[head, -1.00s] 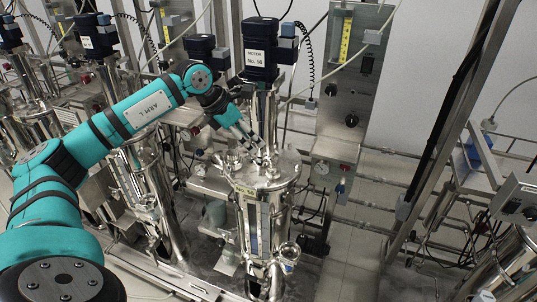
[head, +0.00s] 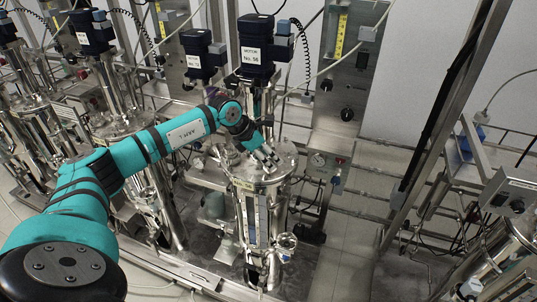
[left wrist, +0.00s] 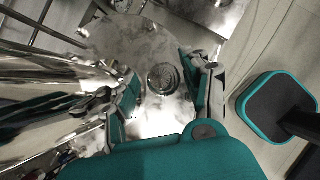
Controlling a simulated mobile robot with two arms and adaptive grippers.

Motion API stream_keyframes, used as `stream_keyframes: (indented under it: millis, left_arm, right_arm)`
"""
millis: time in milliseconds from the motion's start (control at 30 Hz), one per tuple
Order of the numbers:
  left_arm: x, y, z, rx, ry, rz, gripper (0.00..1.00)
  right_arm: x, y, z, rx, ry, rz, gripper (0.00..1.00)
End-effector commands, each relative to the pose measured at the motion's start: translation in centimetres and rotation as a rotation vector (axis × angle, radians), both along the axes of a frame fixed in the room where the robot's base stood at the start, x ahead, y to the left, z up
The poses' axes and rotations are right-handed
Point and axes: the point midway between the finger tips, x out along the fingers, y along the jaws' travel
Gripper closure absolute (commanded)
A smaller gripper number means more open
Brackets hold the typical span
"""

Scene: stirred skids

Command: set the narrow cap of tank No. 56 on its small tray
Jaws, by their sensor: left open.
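Tank No. 56 (head: 252,220) is a shiny steel vessel below the dark motor (head: 256,50) labelled No. 56. My left gripper (head: 268,160) is at its lid (head: 285,163) in the head view. In the left wrist view the left gripper (left wrist: 165,92) is open, its two fingers apart. A round dark-rimmed fitting (left wrist: 163,78), which looks like the narrow cap, lies between the fingers on the shiny lid (left wrist: 105,38). I cannot tell whether the fingers touch it. I cannot make out the small tray for certain. My right gripper is not in view.
The mixer column of tank No. 56 (head: 262,98) rises just behind my gripper. Other tanks with motors (head: 92,32) stand to the left. A steel panel (head: 340,90) with gauges and knobs is behind.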

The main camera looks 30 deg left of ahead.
Motion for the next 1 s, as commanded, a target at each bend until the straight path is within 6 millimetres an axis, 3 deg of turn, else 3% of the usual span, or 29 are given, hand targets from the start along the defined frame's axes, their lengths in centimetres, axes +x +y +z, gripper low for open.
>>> stream_keyframes:
  millis: [67,400,1000]
  left_arm:
    - [0.0,0.0,0.0,0.000,0.000,0.000,0.54]
    - [0.0,0.0,0.1,0.000,-0.001,0.001,0.99]
    - [0.0,0.0,1.3,0.001,-0.002,0.000,1.00]
  right_arm:
    - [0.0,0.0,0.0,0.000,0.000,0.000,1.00]
    - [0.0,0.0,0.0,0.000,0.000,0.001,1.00]
    - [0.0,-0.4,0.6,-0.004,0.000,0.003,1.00]
